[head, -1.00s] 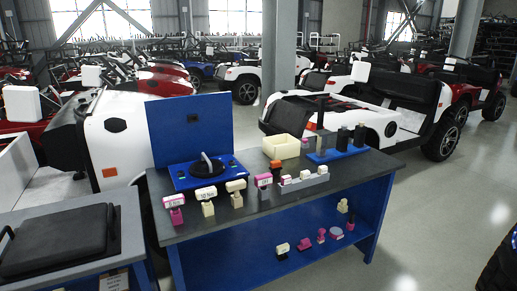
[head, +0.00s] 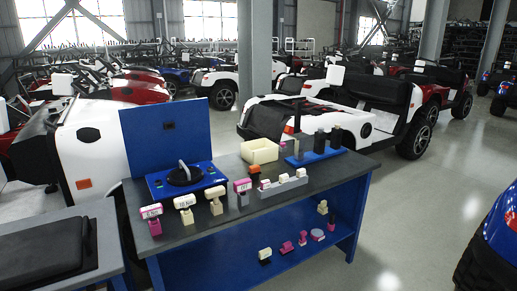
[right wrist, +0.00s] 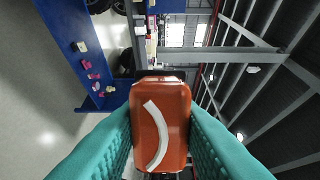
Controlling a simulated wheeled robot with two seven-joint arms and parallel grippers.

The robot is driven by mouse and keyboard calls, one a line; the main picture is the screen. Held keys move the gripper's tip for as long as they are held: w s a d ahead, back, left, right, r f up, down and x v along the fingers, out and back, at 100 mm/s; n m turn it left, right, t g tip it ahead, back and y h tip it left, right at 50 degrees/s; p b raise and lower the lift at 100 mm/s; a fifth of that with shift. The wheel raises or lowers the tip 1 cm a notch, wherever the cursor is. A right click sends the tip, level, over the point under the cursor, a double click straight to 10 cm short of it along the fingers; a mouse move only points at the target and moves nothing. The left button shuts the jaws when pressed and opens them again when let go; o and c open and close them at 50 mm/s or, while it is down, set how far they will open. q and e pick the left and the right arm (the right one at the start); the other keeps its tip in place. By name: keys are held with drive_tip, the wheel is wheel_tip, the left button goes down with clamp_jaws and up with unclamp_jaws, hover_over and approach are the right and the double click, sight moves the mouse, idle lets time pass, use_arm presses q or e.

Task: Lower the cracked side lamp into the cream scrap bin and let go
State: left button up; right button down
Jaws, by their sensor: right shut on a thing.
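The cracked side lamp (right wrist: 161,120) is an orange block with a curved white crack mark on its face. In the right wrist view my right gripper (right wrist: 161,112) is shut on it, with a teal finger against each side. The cream scrap bin (head: 259,151) is an open box standing near the back of the grey-topped bench in the head view. Its inside looks empty from here. The lamp and my grippers do not show in the head view, so the lamp's distance from the bin cannot be told.
The blue bench (head: 255,195) holds a blue upright panel (head: 167,135), several stamp-like tools in front, a grey rack (head: 282,187) and dark bottles on a blue tray (head: 314,157) right of the bin. A side table (head: 110,240) stands at left.

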drive_tip(key=m+p, duration=0.1)
drive_tip(key=m, duration=0.4)
drive_tip(key=shift+r, duration=0.1)
drive_tip(key=shift+m, duration=0.4)
drive_tip(key=m+p, duration=0.1)
drive_tip(key=m, duration=0.2)
drive_tip(key=shift+r, duration=0.1)
drive_tip(key=shift+m+p, duration=0.6)
drive_tip(key=shift+m, duration=0.5)
drive_tip(key=shift+f+m, duration=0.2)
drive_tip(key=shift+m, duration=0.2)
